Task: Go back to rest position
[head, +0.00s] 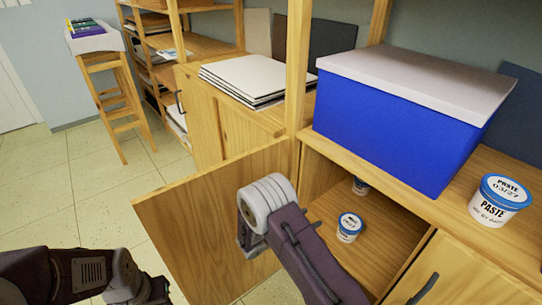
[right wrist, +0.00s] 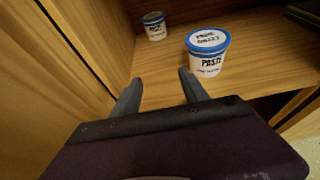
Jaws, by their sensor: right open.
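My right arm reaches up from the bottom of the head view in front of the open cupboard. In the right wrist view my right gripper (right wrist: 160,92) is open, its two fingers apart with nothing between them. They point toward a paste tub (right wrist: 208,55) with a blue lid, upright on the cupboard floor beyond the fingertips. That tub also shows in the head view (head: 349,228). A second tub (right wrist: 154,26) stands deeper inside, partly hidden in the head view (head: 360,186). My left arm (head: 85,278) lies at the lower left; its fingers do not show.
The open cupboard door (head: 190,220) stands out to the left of my right arm. On top are a blue box (head: 390,135) with a pale lid, another paste tub (head: 497,200) and a paper stack (head: 245,78). A stool (head: 115,95) stands far left; open floor lies before it.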

